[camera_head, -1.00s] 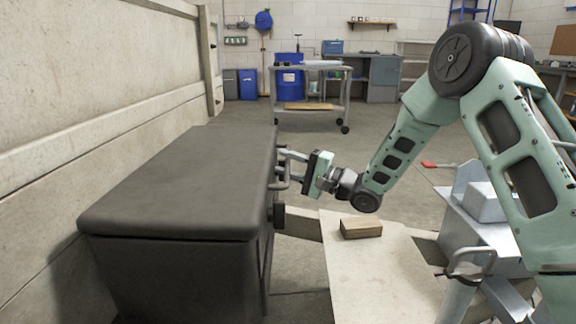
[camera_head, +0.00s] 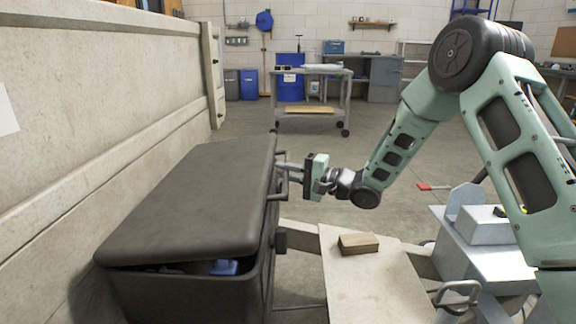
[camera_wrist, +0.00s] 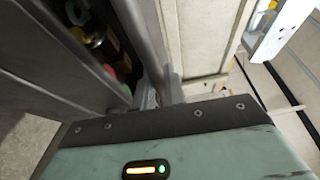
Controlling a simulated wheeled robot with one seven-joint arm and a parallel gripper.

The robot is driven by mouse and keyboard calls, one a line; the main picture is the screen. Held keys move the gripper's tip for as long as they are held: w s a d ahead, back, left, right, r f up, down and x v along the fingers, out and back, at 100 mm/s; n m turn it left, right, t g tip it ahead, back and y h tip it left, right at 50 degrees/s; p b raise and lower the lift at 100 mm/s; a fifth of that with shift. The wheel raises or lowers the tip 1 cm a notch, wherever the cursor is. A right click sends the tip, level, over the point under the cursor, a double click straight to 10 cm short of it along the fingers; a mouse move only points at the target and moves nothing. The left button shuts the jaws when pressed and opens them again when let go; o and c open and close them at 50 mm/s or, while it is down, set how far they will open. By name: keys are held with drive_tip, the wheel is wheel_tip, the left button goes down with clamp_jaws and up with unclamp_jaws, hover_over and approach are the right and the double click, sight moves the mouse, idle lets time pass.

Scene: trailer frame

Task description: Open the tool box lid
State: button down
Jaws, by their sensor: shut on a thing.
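The dark grey tool box (camera_head: 200,295) stands against the pale wall panel at the left. Its lid (camera_head: 195,195) is raised a little, leaving a narrow gap along the near edge. A blue item (camera_head: 224,267) shows inside through the gap. My gripper (camera_head: 285,172) is at the right edge of the lid, shut on the lid's handle (camera_head: 272,186); the exact contact is partly hidden. In the wrist view, the gap beside the lid (camera_wrist: 45,45) shows several coloured items inside the box, and the fingertips are mostly hidden behind my gripper's housing.
A wooden block (camera_head: 358,243) lies on a pale board (camera_head: 365,285) right of the box. A metal bench (camera_head: 475,245) stands farther right, below my arm. A wheeled cart (camera_head: 310,95) and blue barrel (camera_head: 289,80) are at the back. Open floor lies between.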

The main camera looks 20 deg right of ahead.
drive_tip(key=w+a+r+n+g+h+p, duration=0.1)
drive_tip(key=a+r+g+h+p, duration=0.15)
drive_tip(key=r+p, duration=1.05)
drive_tip(key=w+a+r+g+h+p, duration=0.1)
drive_tip(key=w+a+r+h+p, duration=0.1)
drive_tip(key=a+r+p, duration=0.4)
drive_tip(key=w+a+r+n+h+p, duration=0.1)
drive_tip(key=a+r+p, duration=0.5)
drive_tip(key=a+p, duration=0.6)
drive_tip(key=shift+w+r+n+g+h+p, duration=0.45)
drive_tip(key=shift+w+p, duration=0.9)
drive_tip(key=shift+p, duration=1.05)
drive_tip(key=shift+f, duration=0.15)
drive_tip(key=c, duration=1.5)
unclamp_jaws()
drive_tip(key=shift+o, duration=0.2)
drive_tip(key=shift+s, duration=0.1)
